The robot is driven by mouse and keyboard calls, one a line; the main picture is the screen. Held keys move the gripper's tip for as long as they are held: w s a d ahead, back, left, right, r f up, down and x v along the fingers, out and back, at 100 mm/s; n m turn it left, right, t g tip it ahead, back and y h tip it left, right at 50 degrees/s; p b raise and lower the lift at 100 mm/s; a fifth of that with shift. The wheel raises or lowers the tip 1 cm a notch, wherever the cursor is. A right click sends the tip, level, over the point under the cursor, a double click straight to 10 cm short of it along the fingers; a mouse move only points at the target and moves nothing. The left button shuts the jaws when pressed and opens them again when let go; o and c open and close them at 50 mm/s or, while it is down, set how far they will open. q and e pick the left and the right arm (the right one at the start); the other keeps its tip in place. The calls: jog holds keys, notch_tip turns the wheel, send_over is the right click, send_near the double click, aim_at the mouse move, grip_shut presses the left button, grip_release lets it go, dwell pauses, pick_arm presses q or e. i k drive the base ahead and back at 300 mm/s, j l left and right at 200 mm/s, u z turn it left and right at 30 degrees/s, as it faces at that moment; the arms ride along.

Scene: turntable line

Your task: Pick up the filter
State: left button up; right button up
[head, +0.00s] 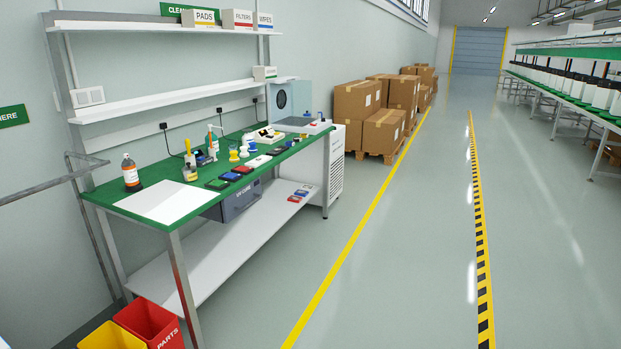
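A white box labelled FILTERS (237,20) stands on the top shelf above the workbench, between a box labelled PADS (201,18) and one labelled WIPES (264,20). No single loose filter can be made out for certain among the small items on the bench. A green-topped workbench (150,187) stands at left against the wall, some way ahead of me. Neither of my grippers is in view.
Cardboard boxes (356,99) stand beyond. The floor (400,240) to the right is clear.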

aim_at(299, 193)
jog(key=i, duration=1.8)
jog(key=i+l, duration=0.1)
jog(key=i, duration=0.55)
jog(key=i+u, duration=0.1)
jog(key=i, duration=0.55)
jog(key=i+l, duration=0.2)
jog(key=i, duration=0.5)
